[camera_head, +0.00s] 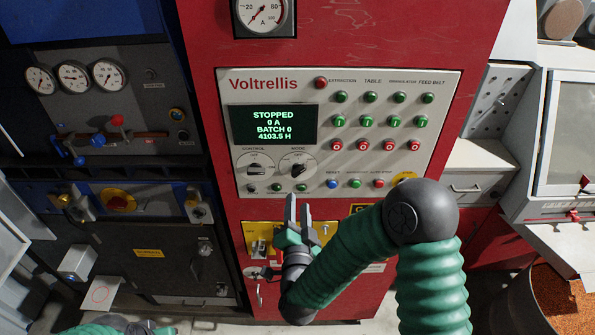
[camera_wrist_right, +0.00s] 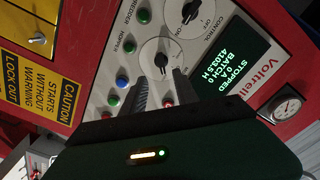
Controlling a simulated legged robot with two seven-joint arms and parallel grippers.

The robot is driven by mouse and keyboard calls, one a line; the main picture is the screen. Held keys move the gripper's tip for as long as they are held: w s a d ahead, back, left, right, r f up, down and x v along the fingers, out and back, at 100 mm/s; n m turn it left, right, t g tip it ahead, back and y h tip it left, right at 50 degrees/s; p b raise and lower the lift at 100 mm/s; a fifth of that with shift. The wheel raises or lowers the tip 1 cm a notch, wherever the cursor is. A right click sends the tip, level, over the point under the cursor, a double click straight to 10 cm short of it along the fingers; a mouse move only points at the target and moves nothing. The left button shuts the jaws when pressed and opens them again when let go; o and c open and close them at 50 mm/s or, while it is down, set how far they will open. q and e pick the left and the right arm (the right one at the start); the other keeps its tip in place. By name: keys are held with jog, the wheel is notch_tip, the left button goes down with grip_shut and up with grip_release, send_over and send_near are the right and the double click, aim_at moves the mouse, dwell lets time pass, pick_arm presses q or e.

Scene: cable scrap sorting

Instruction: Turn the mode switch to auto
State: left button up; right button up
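The mode switch (camera_head: 298,169) is a black rotary knob on a white round dial, on the pale control panel (camera_head: 430,160) of the red cabinet, below the green display. It also shows in the right wrist view (camera_wrist_right: 161,60), just beyond the fingertips. My right gripper (camera_head: 298,205) is just below the switch in the head view, fingers pointing up at the panel. In the right wrist view, its two grey fingers (camera_wrist_right: 161,88) are apart with nothing between them.
The similar control switch (camera_head: 255,169) is left of the mode switch. A row of small coloured buttons (camera_head: 355,183) runs below and right. The display (camera_head: 273,124) reads STOPPED. A yellow plate with a switch (camera_head: 258,246) lies below the panel.

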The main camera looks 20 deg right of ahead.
aim_at(297, 175)
jog(key=p+x, duration=0.3)
jog(key=x, duration=0.6)
jog(key=shift+w, duration=0.45)
jog(key=shift+w+d, duration=0.25)
jog(key=shift+w, duration=0.2)
jog(key=shift+a, duration=0.15)
grip_shut()
jog(key=shift+f, duration=0.1)
